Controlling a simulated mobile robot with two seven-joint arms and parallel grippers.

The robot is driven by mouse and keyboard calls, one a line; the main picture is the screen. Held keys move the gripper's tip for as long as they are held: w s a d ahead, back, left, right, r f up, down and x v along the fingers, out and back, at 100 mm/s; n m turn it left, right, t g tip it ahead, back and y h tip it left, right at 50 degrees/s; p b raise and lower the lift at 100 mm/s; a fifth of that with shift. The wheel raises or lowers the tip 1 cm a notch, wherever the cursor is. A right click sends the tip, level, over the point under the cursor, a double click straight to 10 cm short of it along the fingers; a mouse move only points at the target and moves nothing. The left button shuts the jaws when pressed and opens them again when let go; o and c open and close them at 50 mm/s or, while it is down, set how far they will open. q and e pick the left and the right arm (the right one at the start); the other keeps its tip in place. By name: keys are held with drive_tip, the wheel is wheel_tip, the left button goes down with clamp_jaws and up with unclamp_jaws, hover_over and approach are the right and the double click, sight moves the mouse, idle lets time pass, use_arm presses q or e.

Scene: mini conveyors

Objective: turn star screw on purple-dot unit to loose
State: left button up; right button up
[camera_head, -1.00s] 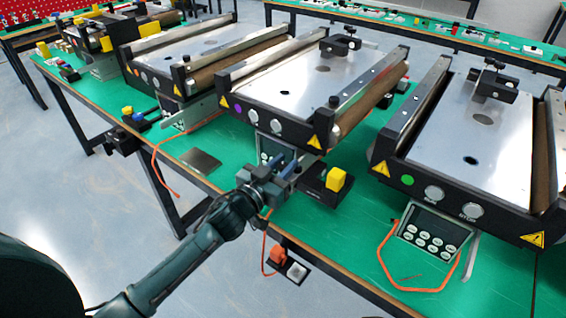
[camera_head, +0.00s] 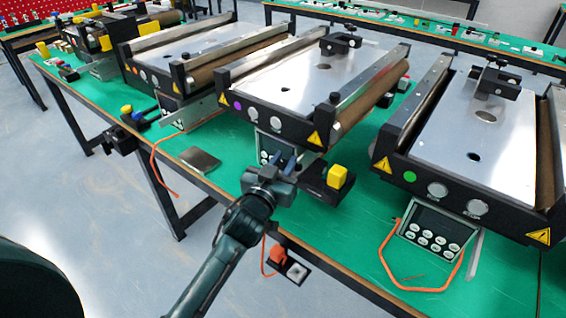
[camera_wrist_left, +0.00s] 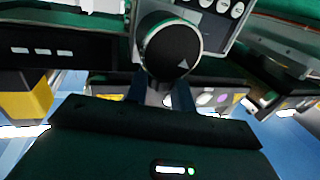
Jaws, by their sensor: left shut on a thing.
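The purple-dot unit (camera_head: 268,118) is the middle conveyor, with a purple dot (camera_head: 238,105) on its black front face. My left gripper (camera_head: 284,163) is at its front, beside the small button panel (camera_head: 264,148) below it. In the left wrist view, the gripper fingers (camera_wrist_left: 165,95) reach up to a round dark knob (camera_wrist_left: 172,50) with a pale rim and a small triangle mark. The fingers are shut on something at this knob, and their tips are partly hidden. I see no clear star shape, so I cannot tell whether the knob is the star screw. My right gripper is not in view.
A black box with a yellow top (camera_head: 337,177) stands close to the right of my left gripper. The green-dot conveyor (camera_head: 425,185) is farther right, with an orange cable (camera_head: 386,270) by its panel. A grey plate (camera_head: 200,159) lies on the green table to the left.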

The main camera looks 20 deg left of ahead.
use_arm(q)
drive_tip(key=o, duration=0.9)
drive_tip(key=shift+o, duration=0.2)
drive_tip(key=s+a+b, duration=0.1)
drive_tip(key=s, duration=1.2)
